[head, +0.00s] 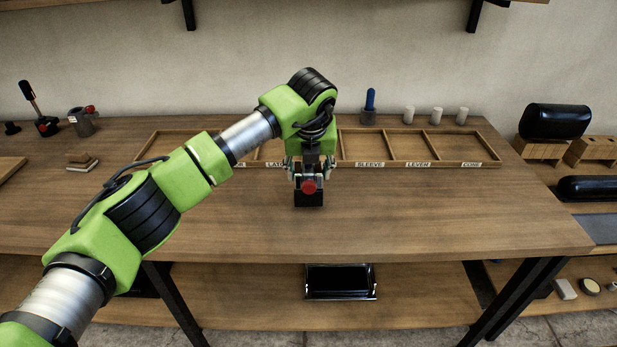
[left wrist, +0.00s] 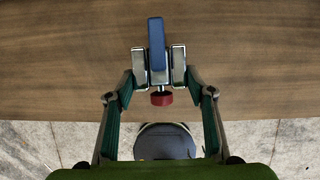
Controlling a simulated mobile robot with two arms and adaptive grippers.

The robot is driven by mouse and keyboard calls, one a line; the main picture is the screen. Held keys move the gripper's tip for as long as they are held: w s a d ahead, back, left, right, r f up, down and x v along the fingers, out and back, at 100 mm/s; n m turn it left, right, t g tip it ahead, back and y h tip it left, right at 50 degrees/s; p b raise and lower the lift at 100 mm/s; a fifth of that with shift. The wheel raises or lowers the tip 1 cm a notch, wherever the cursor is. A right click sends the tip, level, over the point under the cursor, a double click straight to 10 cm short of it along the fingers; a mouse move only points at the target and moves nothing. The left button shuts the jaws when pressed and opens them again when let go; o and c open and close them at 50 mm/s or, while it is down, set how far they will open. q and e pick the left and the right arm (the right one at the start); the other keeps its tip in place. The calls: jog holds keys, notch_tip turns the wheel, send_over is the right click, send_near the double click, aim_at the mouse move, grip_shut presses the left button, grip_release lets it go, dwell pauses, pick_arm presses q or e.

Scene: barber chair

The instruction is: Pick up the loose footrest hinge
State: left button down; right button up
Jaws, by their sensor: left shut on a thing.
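My left gripper (head: 309,174) points down over the middle of the bench and is shut on the footrest hinge (head: 309,198). In the head view the hinge is a small dark block with a red knob on its near face. In the left wrist view the hinge (left wrist: 157,42) is a narrow blue-grey plate between the silver finger pads, with the red knob below it. The fingers hide part of it. I cannot tell whether it touches the bench top. My right gripper is not in view.
Behind the gripper lies a shallow wooden tray (head: 487,148) with labelled compartments. A blue-handled tool (head: 370,105) and white cylinders (head: 437,115) stand behind it. The front of the bench (head: 450,220) is clear. A black pad (head: 340,281) lies on the lower shelf.

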aim_at(308, 183)
pick_arm(q)
jog(key=s+r+b, duration=0.1)
jog(key=s+r, duration=0.8)
jog(key=s, duration=0.4)
jog(key=shift+s+r+b, duration=0.15)
jog(key=shift+s+b, duration=0.1)
jog(key=shift+b, duration=0.15)
jog(key=shift+w, duration=0.1)
jog(key=shift+w+f+b, duration=1.05)
jog(key=shift+w+f, duration=1.05)
jog(key=shift+w, duration=0.3)
jog(key=shift+w+f+b, duration=1.05)
jog(key=shift+w+f, duration=1)
jog(key=shift+w, duration=0.3)
jog(key=shift+w+f, duration=0.9)
jog(key=shift+w, duration=0.2)
jog(key=shift+w+f, duration=0.9)
jog(key=shift+w, duration=0.15)
jog(key=shift+f+b, duration=0.55)
jog(key=shift+b, duration=0.2)
